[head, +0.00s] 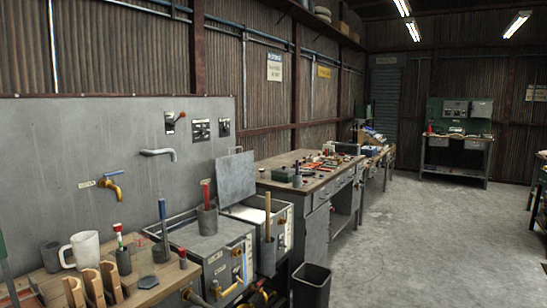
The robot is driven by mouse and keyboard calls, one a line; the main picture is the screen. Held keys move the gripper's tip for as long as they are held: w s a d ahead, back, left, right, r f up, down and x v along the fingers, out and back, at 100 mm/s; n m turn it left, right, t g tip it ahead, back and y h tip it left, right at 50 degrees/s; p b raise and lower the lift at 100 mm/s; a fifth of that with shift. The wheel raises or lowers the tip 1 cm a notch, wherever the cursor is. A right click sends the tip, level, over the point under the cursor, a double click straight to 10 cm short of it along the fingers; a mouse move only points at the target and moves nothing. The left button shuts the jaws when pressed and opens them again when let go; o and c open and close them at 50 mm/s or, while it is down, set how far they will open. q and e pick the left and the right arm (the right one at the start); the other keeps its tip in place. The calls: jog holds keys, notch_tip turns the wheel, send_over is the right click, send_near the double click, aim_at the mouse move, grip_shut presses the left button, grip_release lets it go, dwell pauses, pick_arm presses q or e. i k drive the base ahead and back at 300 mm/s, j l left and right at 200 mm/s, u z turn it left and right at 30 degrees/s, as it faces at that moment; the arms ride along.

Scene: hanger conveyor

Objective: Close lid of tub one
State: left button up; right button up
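Two grey metal tubs stand side by side against the grey panel wall. The farther tub (284,231) has its flat grey lid (235,177) raised, tilted up at its back edge. The nearer tub (216,266) has a flat top that looks closed; a dark cup with a red-handled tool stands on it. A wooden stick leans in a holder between the tubs. The small labels on the tub fronts are too small to read, so I cannot tell which is tub one. Neither of my grippers shows in the head view.
A wooden bench (150,274) at lower left holds a white mug (82,250), wooden blocks and several tools. A brass tap (112,187) and a grey spout (158,154) stick out above. A dark bin (311,287) stands on the floor. The floor to the right is clear.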

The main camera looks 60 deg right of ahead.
aim_at(235, 173)
jog(key=i+z, duration=0.15)
jog(key=z, duration=0.3)
jog(key=i+z, duration=0.15)
jog(key=z, duration=0.3)
jog(key=i+j+z, duration=0.1)
jog(key=z, duration=0.35)
jog(key=i+j+z, duration=0.1)
jog(key=z, duration=0.35)
jog(key=j, duration=0.1)
